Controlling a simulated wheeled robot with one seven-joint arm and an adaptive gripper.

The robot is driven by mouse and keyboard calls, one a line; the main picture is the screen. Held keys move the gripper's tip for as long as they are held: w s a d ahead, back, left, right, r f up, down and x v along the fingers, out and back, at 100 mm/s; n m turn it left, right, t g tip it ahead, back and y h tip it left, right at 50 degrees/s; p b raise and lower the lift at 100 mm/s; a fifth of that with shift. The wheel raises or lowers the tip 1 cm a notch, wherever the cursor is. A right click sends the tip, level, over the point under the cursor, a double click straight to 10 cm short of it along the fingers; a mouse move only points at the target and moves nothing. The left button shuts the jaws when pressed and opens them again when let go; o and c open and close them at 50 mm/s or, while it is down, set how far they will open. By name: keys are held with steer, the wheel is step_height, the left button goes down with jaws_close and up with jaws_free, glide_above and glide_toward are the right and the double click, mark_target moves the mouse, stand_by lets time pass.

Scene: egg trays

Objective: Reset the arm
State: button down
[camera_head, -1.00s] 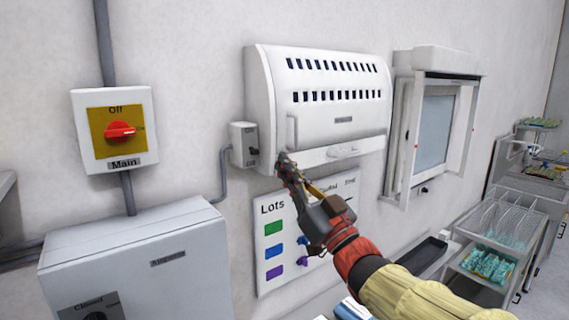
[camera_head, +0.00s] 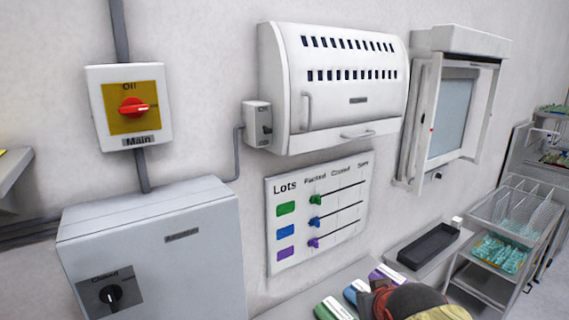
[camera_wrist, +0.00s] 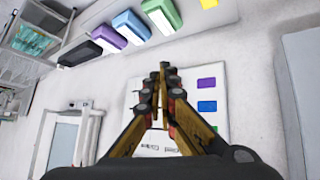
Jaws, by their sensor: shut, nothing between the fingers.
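My gripper (camera_wrist: 163,72) shows in the wrist view, its two jointed fingers shut with the tips together and nothing between them. In the head view only part of my arm shows at the bottom edge, right of centre, and the fingers are out of sight. In the wrist view, which looks upside down, the fingers stand in front of the white Lots board (camera_wrist: 215,130). The fingers and wrist hide part of that board. The same board hangs clear on the wall in the head view (camera_head: 345,225), with green, blue and purple rows.
A white vented cabinet (camera_head: 330,100) and an open-framed window unit (camera_head: 420,120) are on the wall. A main switch (camera_head: 130,107) and a grey box (camera_head: 160,260) are at left. Coloured blocks (camera_head: 335,310) and a black tray (camera_head: 428,246) lie below. Wire racks (camera_head: 515,210) stand at right.

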steer(key=s+f+g+b, duration=0.1)
steer(key=s+f, duration=0.1)
steer(key=s, duration=0.8)
steer(key=s+f+m+g+b, duration=0.1)
steer(key=s+f+g, duration=0.1)
steer(key=s, duration=0.8)
steer(key=shift+s+d+f+g, duration=0.25)
steer(key=shift+d+f+g, duration=0.05)
steer(key=shift+d+f, duration=0.1)
steer(key=c, duration=2.6)
jaws_free()
steer(key=shift+r, duration=0.1)
